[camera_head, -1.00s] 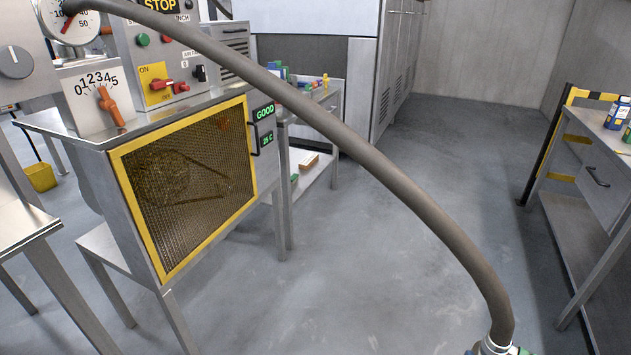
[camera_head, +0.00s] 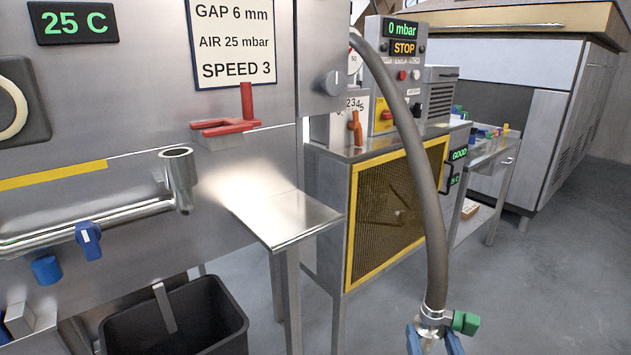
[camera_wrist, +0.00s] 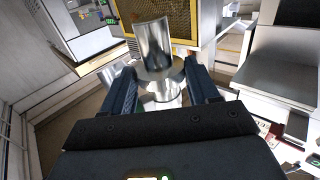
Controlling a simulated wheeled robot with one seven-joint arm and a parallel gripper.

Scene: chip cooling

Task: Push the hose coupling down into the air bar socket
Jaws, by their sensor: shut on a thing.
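The grey hose (camera_head: 414,160) hangs in an arc from the machine down to the metal hose coupling (camera_head: 431,318), which has a green knob (camera_head: 466,322). My gripper (camera_head: 433,345) shows only its blue fingertips at the bottom edge of the head view, shut on the coupling. In the wrist view my gripper (camera_wrist: 160,92) has its dark fingers on either side of a shiny metal cylinder (camera_wrist: 153,50), part of the coupling. The air bar socket (camera_head: 178,168) is an open upright metal cup at the end of the horizontal pipe, left of the coupling and apart from it.
A blue valve handle (camera_head: 89,240) sits on the air bar pipe (camera_head: 40,240). A red lever (camera_head: 222,126) is above the socket. A steel ledge (camera_head: 285,217) stands between socket and coupling. A black bin (camera_head: 175,320) is below. Floor to the right is clear.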

